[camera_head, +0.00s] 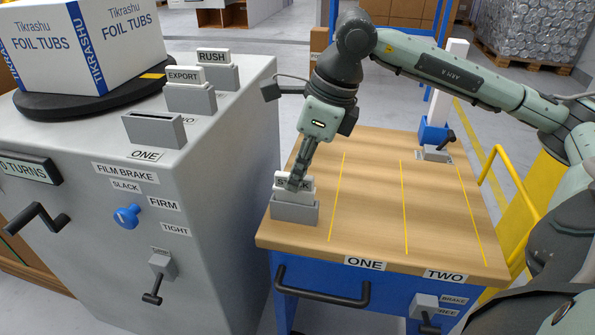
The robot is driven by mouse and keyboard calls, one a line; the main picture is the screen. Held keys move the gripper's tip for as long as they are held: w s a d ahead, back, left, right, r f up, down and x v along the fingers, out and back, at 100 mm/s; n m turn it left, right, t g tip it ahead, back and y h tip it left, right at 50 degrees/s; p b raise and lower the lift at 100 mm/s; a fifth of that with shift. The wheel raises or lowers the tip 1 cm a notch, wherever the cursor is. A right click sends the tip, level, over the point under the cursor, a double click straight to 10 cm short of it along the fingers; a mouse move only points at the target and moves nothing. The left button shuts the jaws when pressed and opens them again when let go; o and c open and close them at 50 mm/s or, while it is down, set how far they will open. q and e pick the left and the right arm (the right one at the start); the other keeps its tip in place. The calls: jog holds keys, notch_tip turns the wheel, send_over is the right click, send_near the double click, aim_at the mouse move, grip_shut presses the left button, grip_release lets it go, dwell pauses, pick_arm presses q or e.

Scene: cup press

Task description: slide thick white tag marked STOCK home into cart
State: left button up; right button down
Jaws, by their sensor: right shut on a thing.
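The thick white STOCK tag (308,184) stands upright at the grey slotted holder (294,211) on the near left corner of the cart's wooden top (375,205). Its lower edge meets the holder's top; how deep it sits in the slot cannot be told. My right gripper (297,182) reaches down from above and is shut on the tag, its fingers covering the middle of the lettering. My left gripper is not in view.
Left of the cart stands a grey machine (225,190) with an empty holder (154,130) and holders bearing EXPORT (184,76) and RUSH (212,56) tags. A foil tubs box (95,45) sits on its turntable.

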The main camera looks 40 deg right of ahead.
jog(key=shift+f+b, duration=1.05)
jog(key=shift+f, duration=0.15)
jog(key=c, duration=1.5)
grip_release()
jog(key=shift+r, duration=0.1)
jog(key=v, duration=1.2)
